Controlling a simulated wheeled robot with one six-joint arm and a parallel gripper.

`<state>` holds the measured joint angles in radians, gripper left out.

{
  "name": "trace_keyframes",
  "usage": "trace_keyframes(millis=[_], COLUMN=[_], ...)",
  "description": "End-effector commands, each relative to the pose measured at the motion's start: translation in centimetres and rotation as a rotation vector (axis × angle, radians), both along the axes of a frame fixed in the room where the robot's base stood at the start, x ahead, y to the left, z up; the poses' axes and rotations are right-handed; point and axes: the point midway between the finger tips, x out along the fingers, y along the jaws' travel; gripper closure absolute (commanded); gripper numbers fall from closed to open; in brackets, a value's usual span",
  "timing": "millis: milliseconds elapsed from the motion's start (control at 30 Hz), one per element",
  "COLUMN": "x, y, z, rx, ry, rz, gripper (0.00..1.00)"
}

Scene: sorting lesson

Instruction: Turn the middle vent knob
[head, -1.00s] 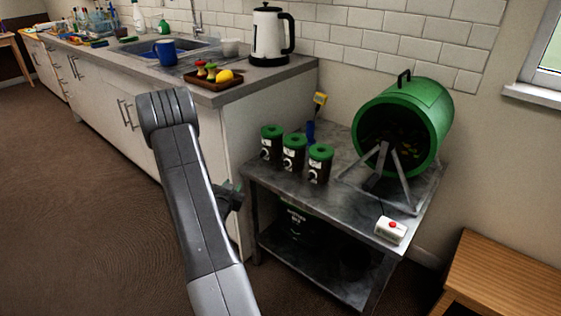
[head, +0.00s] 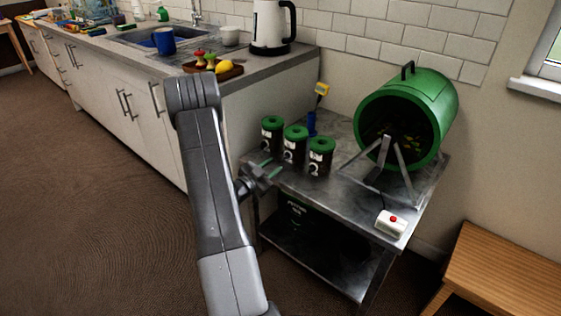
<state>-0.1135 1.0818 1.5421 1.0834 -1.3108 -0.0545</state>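Three dark canisters with green lids stand in a row on the metal table, each with a small pale vent knob mark low on its front. The middle canister (head: 296,144) has its middle vent knob (head: 289,157) facing me; its exact turn is too small to tell. The left canister (head: 271,134) and right canister (head: 320,157) stand beside it.
The metal table (head: 346,224) also holds a green drum composter (head: 433,100) on a stand, a white box with a red button (head: 391,224) and a blue-handled yellow tool (head: 312,120). The kitchen counter (head: 265,70) is behind left. A wooden bench (head: 510,270) stands right.

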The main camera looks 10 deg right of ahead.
Motion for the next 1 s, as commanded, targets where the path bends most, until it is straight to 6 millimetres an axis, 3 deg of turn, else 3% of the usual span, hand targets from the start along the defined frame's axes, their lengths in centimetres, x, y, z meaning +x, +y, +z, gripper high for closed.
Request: trace_keyframes(millis=[100, 300, 667, 833, 1000], x=[1.3, 2.8, 3.1, 3.1, 3.1], y=[-1.8, -3.5, -4.0, -3.9, -3.9], z=[0.0, -0.1, 0.0, 0.0, 0.0], rx=[0.0, 0.001, 0.0, 0.0, 0.0], ry=[-0.001, 0.001, 0.001, 0.001, 0.0], rz=[-0.002, 0.0, 0.001, 0.001, 0.001], gripper=[0.7, 0.7, 0.7, 0.99, 1.0])
